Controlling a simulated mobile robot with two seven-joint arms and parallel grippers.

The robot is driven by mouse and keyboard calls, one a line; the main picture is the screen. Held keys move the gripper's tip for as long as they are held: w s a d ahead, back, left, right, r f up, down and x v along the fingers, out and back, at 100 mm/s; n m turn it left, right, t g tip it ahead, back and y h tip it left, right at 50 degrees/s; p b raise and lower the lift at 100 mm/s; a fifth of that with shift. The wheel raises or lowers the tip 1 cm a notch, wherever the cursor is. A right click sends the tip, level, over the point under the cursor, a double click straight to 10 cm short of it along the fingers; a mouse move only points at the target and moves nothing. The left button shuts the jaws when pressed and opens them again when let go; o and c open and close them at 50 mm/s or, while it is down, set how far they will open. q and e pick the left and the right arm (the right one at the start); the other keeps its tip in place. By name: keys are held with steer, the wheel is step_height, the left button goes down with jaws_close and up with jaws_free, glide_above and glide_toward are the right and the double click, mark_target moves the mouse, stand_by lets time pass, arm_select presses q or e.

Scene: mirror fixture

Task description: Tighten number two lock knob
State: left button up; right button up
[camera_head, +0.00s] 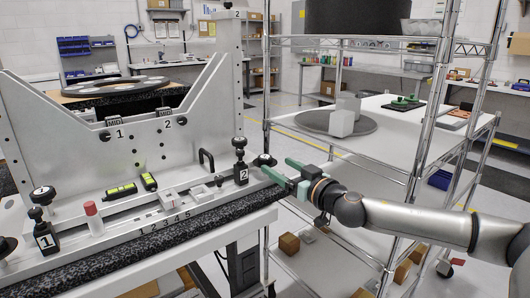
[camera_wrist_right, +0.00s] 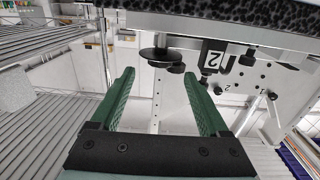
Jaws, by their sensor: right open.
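The block labelled 2 (camera_head: 241,174) stands at the right end of the fixture's front rail. It has a black upright knob (camera_head: 240,143) on top and a round black knob (camera_head: 264,160) on its right side; I cannot tell which is the lock knob. My right gripper (camera_head: 279,170) is open just right of the side knob, its green fingers pointing at the block. In the right wrist view, a black disc-shaped knob (camera_wrist_right: 158,54) shows just ahead of and between the open fingertips (camera_wrist_right: 158,75), and the label 2 (camera_wrist_right: 214,60) is to its right. I see no contact. My left gripper is out of view.
The granite-edged table (camera_head: 150,240) carries the grey fixture (camera_head: 65,130). A block labelled 1 (camera_head: 45,238) with a black knob and a red-capped cylinder (camera_head: 93,218) stand at the left. A wire shelf rack (camera_head: 430,110) stands close around my right arm.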

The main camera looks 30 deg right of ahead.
mark_target(270, 160)
steer(key=shift+w+a+p, duration=0.1)
steer(key=shift+w+p, duration=0.65)
steer(key=shift+w, duration=2.85)
steer(key=shift+c, duration=0.3)
jaws_close()
